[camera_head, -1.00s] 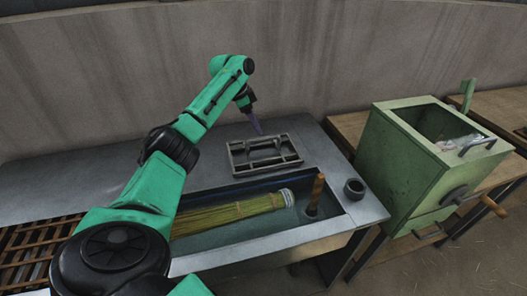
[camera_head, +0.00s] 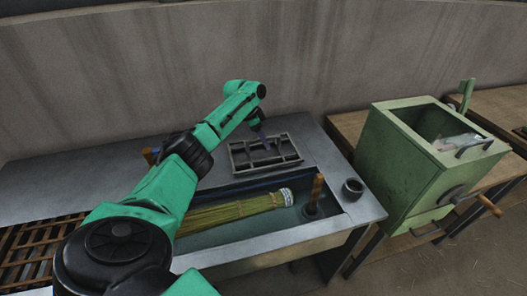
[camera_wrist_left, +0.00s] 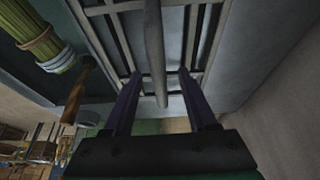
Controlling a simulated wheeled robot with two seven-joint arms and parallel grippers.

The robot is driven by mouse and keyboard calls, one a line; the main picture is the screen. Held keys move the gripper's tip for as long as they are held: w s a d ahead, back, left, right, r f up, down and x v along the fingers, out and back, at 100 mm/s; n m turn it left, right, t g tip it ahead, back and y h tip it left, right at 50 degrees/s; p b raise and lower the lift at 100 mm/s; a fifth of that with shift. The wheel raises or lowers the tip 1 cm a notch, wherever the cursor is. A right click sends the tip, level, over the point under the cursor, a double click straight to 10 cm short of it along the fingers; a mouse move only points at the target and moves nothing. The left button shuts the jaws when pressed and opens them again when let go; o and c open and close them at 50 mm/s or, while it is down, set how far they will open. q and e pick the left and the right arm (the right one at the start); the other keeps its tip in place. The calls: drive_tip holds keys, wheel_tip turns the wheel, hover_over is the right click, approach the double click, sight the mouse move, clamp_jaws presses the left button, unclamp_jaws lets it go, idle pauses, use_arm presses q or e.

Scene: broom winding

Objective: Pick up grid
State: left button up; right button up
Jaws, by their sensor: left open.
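The grid (camera_head: 246,160) is a grey metal frame with crossbars. It lies flat on the metal table behind the basin. My left gripper (camera_head: 266,142) is at the grid, pointing down at its middle. In the left wrist view the two purple fingers (camera_wrist_left: 157,76) are apart, one on each side of a central bar of the grid (camera_wrist_left: 154,40). The gripper is open, and I cannot tell whether the fingers touch the grid. My right gripper is not in view.
A bundle of straw (camera_head: 230,212) lies in the sunken basin (camera_head: 262,232) in front of the grid. A wooden handle (camera_head: 317,190) stands upright at the basin's right end, beside a small dark cup (camera_head: 352,189). A green box machine (camera_head: 415,165) stands to the right.

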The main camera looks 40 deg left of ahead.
use_arm(q)
drive_tip(key=shift+f, duration=0.1)
clamp_jaws()
idle(1.5)
